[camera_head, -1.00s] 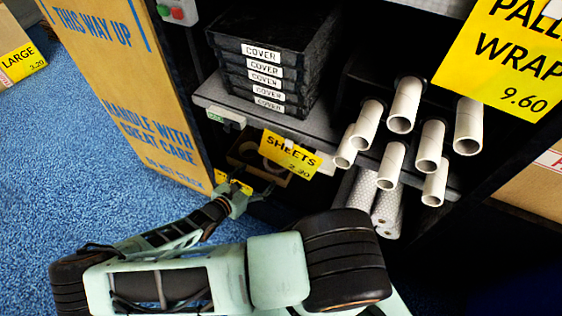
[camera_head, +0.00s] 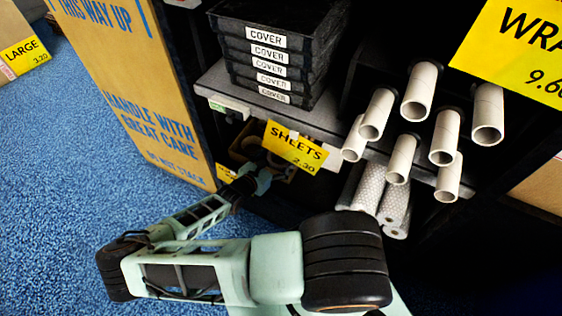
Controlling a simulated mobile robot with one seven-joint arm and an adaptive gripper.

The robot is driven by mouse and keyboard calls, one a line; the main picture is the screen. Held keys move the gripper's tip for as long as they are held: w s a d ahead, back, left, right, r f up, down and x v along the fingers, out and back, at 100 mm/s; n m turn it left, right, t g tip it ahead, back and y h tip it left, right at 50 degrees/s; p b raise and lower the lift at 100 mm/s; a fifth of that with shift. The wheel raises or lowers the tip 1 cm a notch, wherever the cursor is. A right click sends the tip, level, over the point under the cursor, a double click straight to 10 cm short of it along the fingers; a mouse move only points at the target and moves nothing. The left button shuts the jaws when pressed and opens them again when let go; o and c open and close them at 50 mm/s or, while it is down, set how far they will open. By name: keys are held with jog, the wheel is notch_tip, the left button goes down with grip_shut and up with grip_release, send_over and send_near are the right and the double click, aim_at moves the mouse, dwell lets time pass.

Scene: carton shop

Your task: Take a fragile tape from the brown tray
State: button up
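The brown tray (camera_head: 239,146) stands in the shadowed lower shelf, behind and below the yellow "SHEETS" tag. Only part of its wall shows. A dark, rounded shape inside it may be a tape roll, but shadow and my arm hide too much to tell. My gripper (camera_head: 256,167) is at the front of this tray, reaching into the shelf opening. Its fingertips are mostly lost in the shadow, so I cannot see whether they are open or hold anything.
The "SHEETS" tag (camera_head: 295,147) hangs close to my gripper's right. Above is a shelf with stacked black "COVER" trays (camera_head: 267,55). White cardboard tubes (camera_head: 418,92) jut out at right, with bubble-wrap rolls (camera_head: 369,187) below. A large printed carton (camera_head: 135,85) stands left; blue floor is clear.

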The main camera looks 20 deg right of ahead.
jog(key=c, duration=0.9)
jog(key=shift+c, duration=0.2)
